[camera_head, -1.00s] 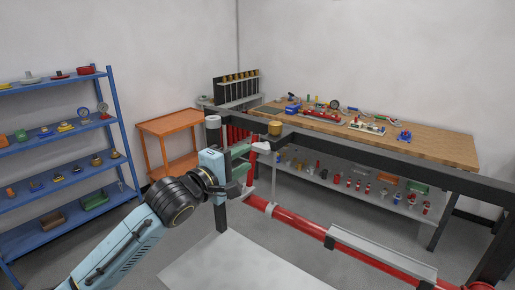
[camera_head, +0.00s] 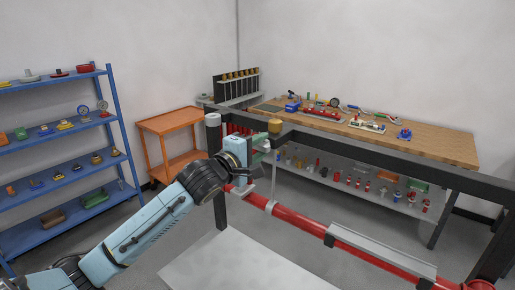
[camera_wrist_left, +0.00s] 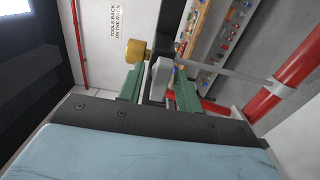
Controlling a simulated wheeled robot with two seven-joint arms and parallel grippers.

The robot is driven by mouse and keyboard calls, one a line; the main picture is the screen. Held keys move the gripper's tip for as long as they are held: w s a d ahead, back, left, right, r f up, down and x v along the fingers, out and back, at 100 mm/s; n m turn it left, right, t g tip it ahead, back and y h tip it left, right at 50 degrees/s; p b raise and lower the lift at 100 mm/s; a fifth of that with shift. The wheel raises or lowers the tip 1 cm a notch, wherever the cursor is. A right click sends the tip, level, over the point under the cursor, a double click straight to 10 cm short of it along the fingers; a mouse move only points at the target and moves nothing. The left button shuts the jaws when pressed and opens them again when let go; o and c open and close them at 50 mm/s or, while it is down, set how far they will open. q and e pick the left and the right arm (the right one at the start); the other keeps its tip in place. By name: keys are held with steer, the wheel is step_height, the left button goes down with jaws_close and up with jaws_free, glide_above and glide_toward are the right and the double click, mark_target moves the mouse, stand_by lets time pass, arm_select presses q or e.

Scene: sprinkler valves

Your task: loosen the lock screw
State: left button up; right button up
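My left gripper (camera_head: 262,146) is at the red pipe frame, just below and left of a brass-coloured knob (camera_head: 275,127) by the dark beam. In the left wrist view its green fingers (camera_wrist_left: 159,88) stand apart. A pale grey piece (camera_wrist_left: 160,72) lies between them; I cannot tell whether they touch it. The brass knob (camera_wrist_left: 138,50) shows past the left finger, apart from it. I cannot tell for certain which part is the lock screw. My right gripper is not in view.
The red pipe (camera_head: 295,219) runs right and toward me, with a thin grey rod (camera_head: 273,181) near its left end. Behind are the dark beam (camera_head: 370,153) and a wooden workbench (camera_head: 447,145). An orange cart (camera_head: 170,123) and blue shelves (camera_head: 125,140) stand left.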

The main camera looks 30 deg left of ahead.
arm_select(q)
jaws_close()
steer(key=shift+n, duration=1.8)
steer(key=shift+n, duration=1.7)
steer(key=shift+n, duration=1.7)
